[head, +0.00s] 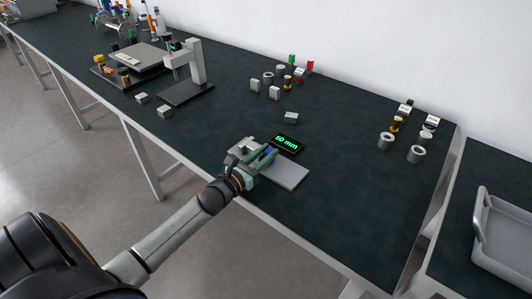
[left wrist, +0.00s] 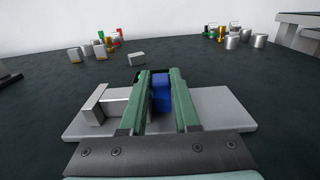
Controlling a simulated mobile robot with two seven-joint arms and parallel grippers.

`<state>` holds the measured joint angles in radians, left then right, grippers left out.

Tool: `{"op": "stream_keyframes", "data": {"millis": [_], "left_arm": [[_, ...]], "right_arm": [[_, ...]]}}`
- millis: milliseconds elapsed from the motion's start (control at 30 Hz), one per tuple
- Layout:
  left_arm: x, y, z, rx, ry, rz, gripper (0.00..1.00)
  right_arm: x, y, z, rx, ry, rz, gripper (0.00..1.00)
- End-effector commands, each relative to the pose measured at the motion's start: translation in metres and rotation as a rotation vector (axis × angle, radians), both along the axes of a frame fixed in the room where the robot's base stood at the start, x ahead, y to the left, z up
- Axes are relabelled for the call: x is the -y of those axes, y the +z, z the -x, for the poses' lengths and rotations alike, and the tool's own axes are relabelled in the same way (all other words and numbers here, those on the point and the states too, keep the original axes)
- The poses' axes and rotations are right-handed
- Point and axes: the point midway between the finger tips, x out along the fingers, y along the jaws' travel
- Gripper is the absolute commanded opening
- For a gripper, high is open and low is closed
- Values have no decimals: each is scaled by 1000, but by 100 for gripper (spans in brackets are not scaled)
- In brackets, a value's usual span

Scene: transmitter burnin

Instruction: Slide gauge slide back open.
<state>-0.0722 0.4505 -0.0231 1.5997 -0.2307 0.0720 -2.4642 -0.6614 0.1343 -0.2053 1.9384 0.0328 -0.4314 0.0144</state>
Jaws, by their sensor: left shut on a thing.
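The gauge has a flat grey base plate (head: 291,176) near the front edge of the dark bench, also in the left wrist view (left wrist: 228,106). A grey block (left wrist: 95,106) stands at the plate's left part. A blue slide handle (head: 268,153) shows between my left gripper's fingers, and in the left wrist view (left wrist: 161,92). My left gripper (head: 264,160) is shut on this blue handle over the middle of the plate. The fingers hide much of the slide. The gauge display (head: 287,143) behind reads 50 mm in green. My right gripper is not in view.
A small grey block (head: 291,118) lies behind the display. Several small cylinders and blocks stand farther back and at the right. A grey stand (head: 197,68) is at the back left. A grey tray (head: 500,240) sits on another table at the right. The bench right of the gauge is clear.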

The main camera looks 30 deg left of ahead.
Motion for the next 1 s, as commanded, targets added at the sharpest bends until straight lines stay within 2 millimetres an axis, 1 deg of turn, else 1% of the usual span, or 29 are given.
{"op": "stream_keyframes", "data": {"millis": [333, 800, 867, 1000], "left_arm": [[0, 0, 0, 0, 0, 0, 0], [0, 0, 0, 0, 0, 1, 0], [3, 0, 0, 0, -1, 1, 0], [19, 0, 2, 0, -2, 3, 0]], "right_arm": [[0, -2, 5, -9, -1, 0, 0], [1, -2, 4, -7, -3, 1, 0], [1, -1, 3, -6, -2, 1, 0], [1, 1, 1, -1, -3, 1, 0]]}}
